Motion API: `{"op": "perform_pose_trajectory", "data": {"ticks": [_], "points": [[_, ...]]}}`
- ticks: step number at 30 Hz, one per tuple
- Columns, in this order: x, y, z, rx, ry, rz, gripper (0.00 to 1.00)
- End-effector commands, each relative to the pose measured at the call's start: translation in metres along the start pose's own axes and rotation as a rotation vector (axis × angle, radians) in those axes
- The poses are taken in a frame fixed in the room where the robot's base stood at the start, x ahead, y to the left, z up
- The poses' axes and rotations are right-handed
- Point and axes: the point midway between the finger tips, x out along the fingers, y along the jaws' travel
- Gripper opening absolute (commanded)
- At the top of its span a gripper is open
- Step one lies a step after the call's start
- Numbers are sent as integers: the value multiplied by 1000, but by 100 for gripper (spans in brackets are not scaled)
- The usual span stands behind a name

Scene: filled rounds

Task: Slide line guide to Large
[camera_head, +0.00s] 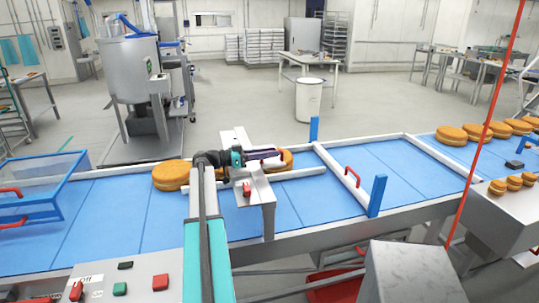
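The blue conveyor belt (400,160) runs across the view between white side rails. A white guide rail (310,174) lies lengthwise on the belt, partly hidden by a grey metal bracket (258,190) that bridges the belt's near side. A red knob (247,189) sits on the bracket. I cannot read any "Large" mark. My gripper (273,155) is above the belt by the bracket's upper part, pointing right. Whether it touches the bracket is unclear, and its fingers are too small to judge.
Orange-brown filled rounds (171,175) lie on the belt, with one partly behind my gripper. A white gate bar with a red handle (352,177) crosses the belt between blue posts (377,195). A blue crate (45,188) is at left; a button panel (120,284) is in front.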

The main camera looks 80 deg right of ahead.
Motion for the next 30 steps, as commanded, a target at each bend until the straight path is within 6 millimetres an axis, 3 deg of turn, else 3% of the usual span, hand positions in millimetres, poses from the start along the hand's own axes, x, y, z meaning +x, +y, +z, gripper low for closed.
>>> {"op": "perform_pose_trajectory", "data": {"ticks": [16, 30], "points": [[-10, 0, 2, 2, -1, 1, 31], [-78, -1, 3, 2, -1, 0, 31]]}}
